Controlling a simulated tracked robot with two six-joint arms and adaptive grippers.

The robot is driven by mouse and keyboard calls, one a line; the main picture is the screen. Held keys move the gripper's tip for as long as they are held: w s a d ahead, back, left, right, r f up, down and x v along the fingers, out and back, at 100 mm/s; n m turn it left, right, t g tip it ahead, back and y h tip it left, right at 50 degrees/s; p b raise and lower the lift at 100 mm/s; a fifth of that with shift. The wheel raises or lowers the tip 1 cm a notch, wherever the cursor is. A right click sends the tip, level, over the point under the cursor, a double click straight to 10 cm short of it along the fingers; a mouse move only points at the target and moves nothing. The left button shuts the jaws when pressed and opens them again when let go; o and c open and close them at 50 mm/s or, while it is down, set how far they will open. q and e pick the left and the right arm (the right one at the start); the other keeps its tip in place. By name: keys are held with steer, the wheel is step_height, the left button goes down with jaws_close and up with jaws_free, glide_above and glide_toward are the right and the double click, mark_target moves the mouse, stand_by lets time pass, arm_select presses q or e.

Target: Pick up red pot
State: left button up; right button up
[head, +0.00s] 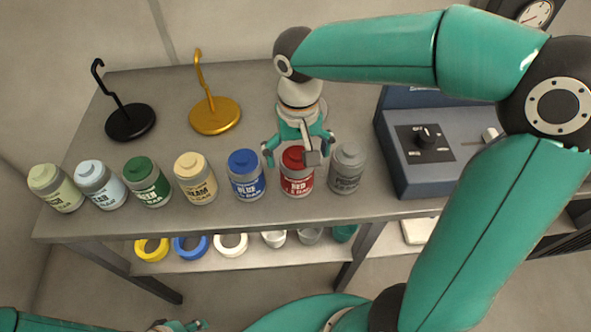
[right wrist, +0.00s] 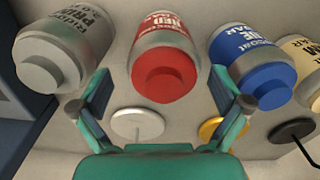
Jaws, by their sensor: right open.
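The red pot (head: 297,178) stands upright on the grey table between the blue and grey pots. It has a red lid and a red label. My right gripper (head: 300,150) is open, at the far side of the red pot and just above it; part of the pot's lid is hidden behind it. In the right wrist view the red pot (right wrist: 165,60) lies ahead between the open fingers (right wrist: 168,95), and no contact shows. My left gripper (head: 180,326) shows only in part at the bottom edge, and its jaws cannot be made out.
The blue pot (head: 246,175) and grey pot (head: 346,168) stand close on either side. Several other pots line the table's front edge to the left. A black hook stand (head: 130,122) and a gold hook stand (head: 215,115) stand behind. A blue-grey machine (head: 430,160) is at right.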

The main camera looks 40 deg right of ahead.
steer(key=f, duration=0.4)
steer(key=shift+s+a+f, duration=0.1)
steer(key=shift+a+f, duration=0.2)
steer(key=shift+f, duration=0.1)
steer(key=c, duration=1.5)
